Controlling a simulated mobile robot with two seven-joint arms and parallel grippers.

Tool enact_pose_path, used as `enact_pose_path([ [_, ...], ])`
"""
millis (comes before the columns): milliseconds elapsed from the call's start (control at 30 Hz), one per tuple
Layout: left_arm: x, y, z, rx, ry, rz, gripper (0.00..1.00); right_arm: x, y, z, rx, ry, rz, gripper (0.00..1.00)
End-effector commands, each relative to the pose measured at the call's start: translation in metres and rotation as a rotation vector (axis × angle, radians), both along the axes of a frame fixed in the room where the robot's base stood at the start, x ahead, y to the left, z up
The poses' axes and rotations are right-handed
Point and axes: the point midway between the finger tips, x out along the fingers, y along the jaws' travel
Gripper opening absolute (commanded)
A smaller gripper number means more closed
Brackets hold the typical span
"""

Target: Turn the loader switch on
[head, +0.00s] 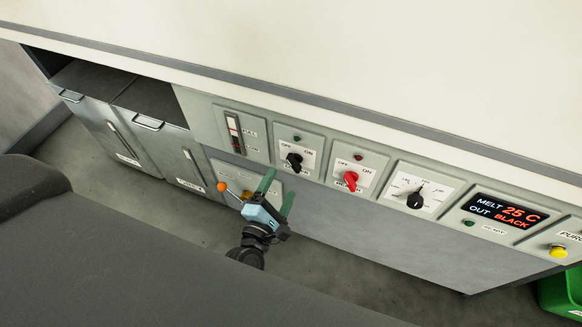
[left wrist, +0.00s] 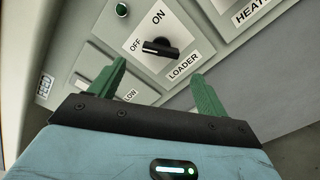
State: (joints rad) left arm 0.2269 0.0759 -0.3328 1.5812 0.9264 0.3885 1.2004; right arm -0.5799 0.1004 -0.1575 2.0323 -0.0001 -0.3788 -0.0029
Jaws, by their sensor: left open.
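The loader switch is a black rotary knob (head: 294,161) on a white plate marked OFF and ON. In the left wrist view the knob (left wrist: 160,48) sits above the word LOADER, and its bar lies roughly crosswise, with one end towards OFF. My left gripper (head: 278,191) is open and empty, just below and in front of the loader plate in the head view. In the left wrist view its green fingers (left wrist: 158,70) stand apart, either side of the knob in the picture, with no visible contact. My right gripper is not in view.
A red heater knob (head: 351,180) is right of the loader, then a black dial (head: 415,200), a display (head: 505,212) and a yellow button (head: 558,252). An orange-ended lever (head: 223,187) is close left of my gripper. Grey bins (head: 150,150) stand at left. A pale ledge (head: 350,50) overhangs the panel.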

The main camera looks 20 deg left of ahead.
Motion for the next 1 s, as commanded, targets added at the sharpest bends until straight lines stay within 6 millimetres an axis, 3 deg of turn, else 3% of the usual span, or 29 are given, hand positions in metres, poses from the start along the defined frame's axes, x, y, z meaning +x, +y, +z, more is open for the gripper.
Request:
enact_pose_path([
  [400, 0.058, -0.002, 0.001, 0.003, -0.001, 0.000, 0.76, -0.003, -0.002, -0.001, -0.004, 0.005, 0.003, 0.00],
  [833, 0.067, -0.002, 0.001, 0.003, -0.001, -0.001, 0.76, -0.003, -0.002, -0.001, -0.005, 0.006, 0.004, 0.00],
  [1000, 0.067, -0.002, 0.001, 0.003, -0.001, -0.001, 0.55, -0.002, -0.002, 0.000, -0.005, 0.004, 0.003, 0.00],
])
